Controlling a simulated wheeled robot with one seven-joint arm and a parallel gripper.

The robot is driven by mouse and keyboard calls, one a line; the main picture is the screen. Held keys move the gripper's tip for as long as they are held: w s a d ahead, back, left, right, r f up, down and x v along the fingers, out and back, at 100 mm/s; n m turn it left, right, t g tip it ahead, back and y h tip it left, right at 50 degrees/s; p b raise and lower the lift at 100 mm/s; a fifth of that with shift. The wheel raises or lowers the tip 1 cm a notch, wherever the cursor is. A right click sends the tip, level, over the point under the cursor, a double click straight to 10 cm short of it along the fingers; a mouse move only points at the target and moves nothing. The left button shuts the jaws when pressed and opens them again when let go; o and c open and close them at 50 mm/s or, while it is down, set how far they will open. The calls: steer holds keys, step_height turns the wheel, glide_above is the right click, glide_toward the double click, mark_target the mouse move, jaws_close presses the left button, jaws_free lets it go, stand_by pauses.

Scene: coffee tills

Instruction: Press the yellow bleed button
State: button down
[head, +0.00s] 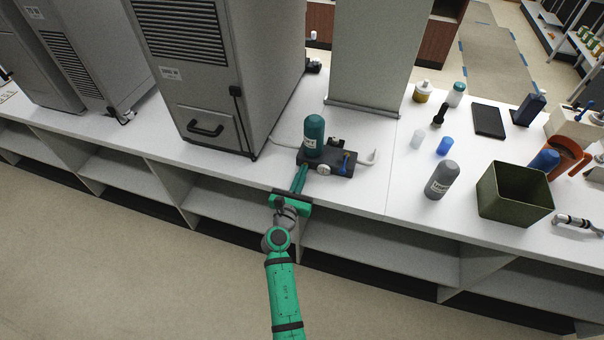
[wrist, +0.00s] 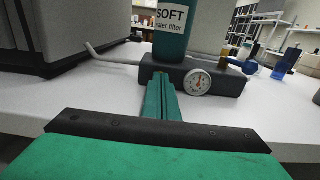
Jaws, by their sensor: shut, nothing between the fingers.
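The water filter is a teal canister (head: 314,134) standing on a black base (head: 341,167); in the wrist view the canister (wrist: 171,38) is labelled SOFT. A round white gauge (wrist: 198,82) is on the base's front face, and a blue lever (wrist: 252,62) is at its right. A small brownish-yellow piece (wrist: 231,54) shows near the lever; I cannot tell whether it is the yellow bleed button. No clear yellow button shows in the head view. My gripper (wrist: 160,76) is shut and empty, its green fingertips pointing at the base's front, left of the gauge. Whether they touch it is unclear.
Pale pipes (head: 370,158) leave both ends of the base. A large grey machine (head: 215,70) stands at left, and a grey panel (head: 372,55) rises behind. Right of the filter are a grey bottle (head: 440,180) and a green bin (head: 513,193). The counter's front edge lies beneath my gripper.

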steer(key=shift+v, duration=2.7)
